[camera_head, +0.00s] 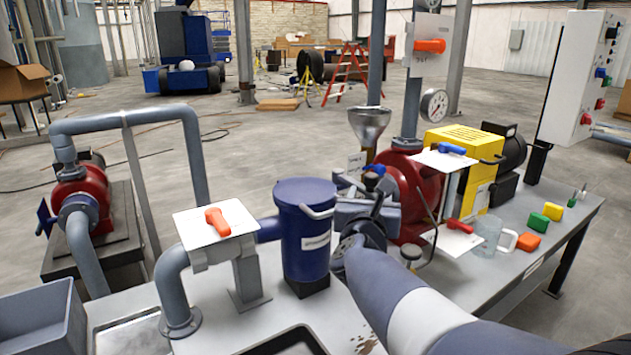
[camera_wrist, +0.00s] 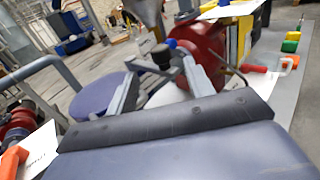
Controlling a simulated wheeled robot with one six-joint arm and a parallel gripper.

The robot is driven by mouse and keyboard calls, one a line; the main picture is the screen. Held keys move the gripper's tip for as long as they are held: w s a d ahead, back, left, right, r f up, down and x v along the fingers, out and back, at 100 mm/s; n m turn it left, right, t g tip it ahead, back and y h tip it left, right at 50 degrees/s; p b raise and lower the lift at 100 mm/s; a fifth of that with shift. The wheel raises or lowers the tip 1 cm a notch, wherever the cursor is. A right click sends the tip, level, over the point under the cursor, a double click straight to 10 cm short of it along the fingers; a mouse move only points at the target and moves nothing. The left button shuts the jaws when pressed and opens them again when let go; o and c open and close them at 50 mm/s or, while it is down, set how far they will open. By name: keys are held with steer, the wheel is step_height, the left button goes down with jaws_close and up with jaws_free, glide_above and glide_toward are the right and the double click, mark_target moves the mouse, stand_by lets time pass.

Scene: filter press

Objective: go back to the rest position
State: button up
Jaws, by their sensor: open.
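My gripper (camera_head: 362,198) is in the middle of the head view, at the end of my arm, which reaches in from the lower right. It is over the bench between the blue lidded canister (camera_head: 304,240) and the red pump (camera_head: 412,190). In the wrist view the two fingers of my gripper (camera_wrist: 160,78) stand apart. A dark round knob (camera_wrist: 161,54) shows between them, with a blue part (camera_wrist: 172,43) just beyond. I cannot tell whether the fingers touch the knob. Nothing is clearly held.
An orange-handled valve (camera_head: 217,222) on a white plate stands left of the canister. A funnel (camera_head: 370,122), a gauge (camera_head: 434,105) and a yellow housing (camera_head: 465,165) rise behind. A clear jug (camera_head: 489,236) and coloured blocks (camera_head: 529,242) sit on the right bench.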

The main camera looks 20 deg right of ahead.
mark_target(370, 175)
steer(key=x, duration=1)
steer(key=shift+w+d, duration=0.1)
steer(key=shift+w, duration=0.15)
steer(key=shift+s, duration=0.1)
steer(key=v, duration=1.1)
steer(key=x, duration=1.1)
steer(key=shift+r+p, duration=0.25)
steer(key=shift+p, duration=0.25)
steer(key=shift+a+h+p, duration=0.25)
steer(key=shift+h+p, duration=0.05)
steer(key=shift+p, duration=0.6)
steer(key=shift+m+p, duration=0.3)
steer(key=shift+p, duration=0.05)
